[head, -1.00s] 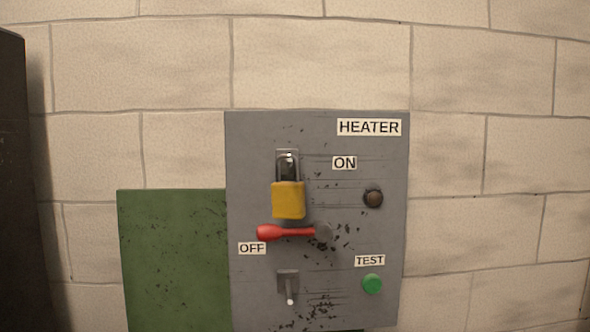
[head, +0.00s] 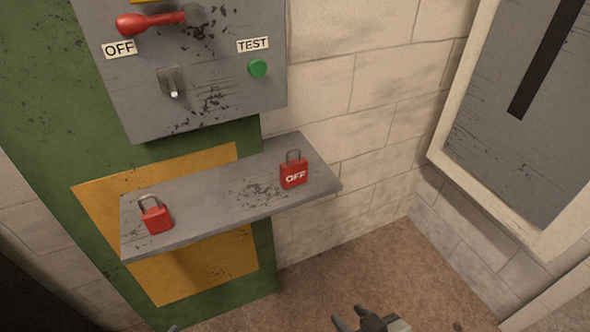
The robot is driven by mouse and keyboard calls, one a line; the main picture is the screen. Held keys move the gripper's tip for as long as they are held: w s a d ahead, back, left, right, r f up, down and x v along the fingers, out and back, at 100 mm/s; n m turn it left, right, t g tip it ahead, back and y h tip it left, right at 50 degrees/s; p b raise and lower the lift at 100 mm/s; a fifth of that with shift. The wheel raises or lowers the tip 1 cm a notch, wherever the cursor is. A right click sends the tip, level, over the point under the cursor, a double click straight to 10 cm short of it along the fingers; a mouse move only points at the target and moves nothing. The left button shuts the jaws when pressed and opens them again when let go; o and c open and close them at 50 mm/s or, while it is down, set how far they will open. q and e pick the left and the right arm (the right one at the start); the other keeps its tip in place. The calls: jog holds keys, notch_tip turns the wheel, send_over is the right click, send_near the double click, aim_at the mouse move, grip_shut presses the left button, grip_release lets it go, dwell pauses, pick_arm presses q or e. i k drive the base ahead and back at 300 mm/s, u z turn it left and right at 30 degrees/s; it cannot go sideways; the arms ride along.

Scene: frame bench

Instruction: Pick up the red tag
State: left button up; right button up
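A red tag (head: 294,173) marked OFF, with a grey loop on top, stands near the right end of the grey shelf (head: 215,213). A plain red padlock (head: 156,216) with a grey shackle stands near the shelf's left end. My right gripper (head: 350,318) shows at the bottom edge, partly cut off, below and apart from the shelf. Its fingers look spread, with nothing seen between them. Only a tiny dark tip at the bottom edge (head: 173,328) may be my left gripper; its state is hidden.
Above the shelf is the grey heater panel (head: 205,95) with a red handle (head: 150,21) pointing at OFF, a toggle switch (head: 171,83) and a green TEST button (head: 257,68). A framed grey board (head: 520,140) is at right. Between shelf and board is free room.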

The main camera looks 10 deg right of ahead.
aim_at(293, 172)
jog(key=z, duration=1.9)
jog(key=i, duration=0.9)
jog(key=u, duration=1.4)
